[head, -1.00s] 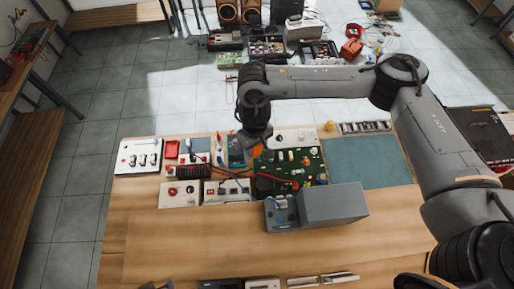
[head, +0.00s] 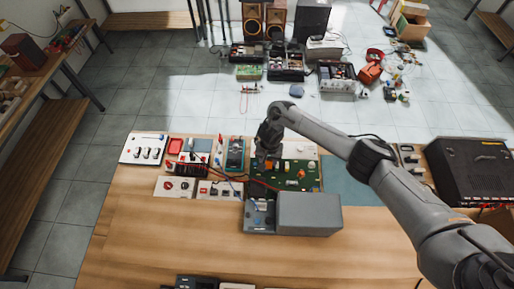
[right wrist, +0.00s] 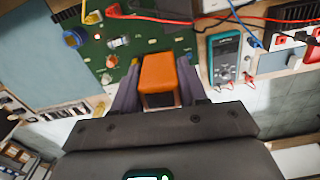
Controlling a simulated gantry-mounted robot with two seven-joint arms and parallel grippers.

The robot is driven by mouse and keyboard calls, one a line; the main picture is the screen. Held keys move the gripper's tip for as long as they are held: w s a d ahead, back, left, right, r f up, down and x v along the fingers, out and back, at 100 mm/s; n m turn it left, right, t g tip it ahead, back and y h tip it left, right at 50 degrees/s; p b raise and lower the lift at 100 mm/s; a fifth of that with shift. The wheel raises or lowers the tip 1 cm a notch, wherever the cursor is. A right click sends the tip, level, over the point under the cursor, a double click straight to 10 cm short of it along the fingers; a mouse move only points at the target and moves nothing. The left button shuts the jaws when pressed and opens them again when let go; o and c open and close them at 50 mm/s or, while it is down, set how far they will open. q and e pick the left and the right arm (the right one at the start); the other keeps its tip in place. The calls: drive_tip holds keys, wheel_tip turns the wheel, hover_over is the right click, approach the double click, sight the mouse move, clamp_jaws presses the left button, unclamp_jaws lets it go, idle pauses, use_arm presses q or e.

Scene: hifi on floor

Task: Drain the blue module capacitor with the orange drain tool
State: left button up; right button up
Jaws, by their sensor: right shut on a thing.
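The orange drain tool (right wrist: 160,75) sits between the fingers of my right gripper (right wrist: 158,92), which is shut on it. In the head view my right gripper (head: 264,160) is over the upper left edge of the green circuit board (head: 313,175). The tool's far end is hidden in the right wrist view, so I cannot tell whether it touches anything. A round blue part (right wrist: 75,38) sits on the board, to the left of the tool in the right wrist view. I cannot tell whether it is the blue module capacitor. My left gripper is not in view.
A teal multimeter (head: 235,154) stands left of my right gripper. A grey box (head: 310,214) stands in front of the board. Red and dark leads (head: 215,174) cross the panels at left. The wooden table (head: 160,240) is clear at front left.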

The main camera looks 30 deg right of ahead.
drive_tip(key=s+d+f+m+b, duration=0.1)
drive_tip(key=s+d+f, duration=0.3)
drive_tip(key=s+d, duration=0.1)
drive_tip(key=s+d+f+m+b, duration=0.1)
drive_tip(key=s+d+f+m, duration=0.1)
drive_tip(key=s+d+f, duration=0.2)
drive_tip(key=s+d+f+m+b, duration=0.1)
drive_tip(key=s+d+f+m, duration=0.1)
drive_tip(key=s+d+f, duration=0.3)
drive_tip(key=shift+s+d, duration=0.35)
drive_tip(key=shift+d, duration=0.55)
drive_tip(key=shift+s+d, duration=0.35)
drive_tip(key=shift+d, duration=0.5)
wheel_tip(320, 180, down, 3)
drive_tip(key=b, duration=0.3)
drive_tip(key=shift+r+b, duration=0.1)
drive_tip(key=shift+b, duration=0.3)
drive_tip(key=shift+f, duration=0.35)
drive_tip(key=shift+f, duration=0.1)
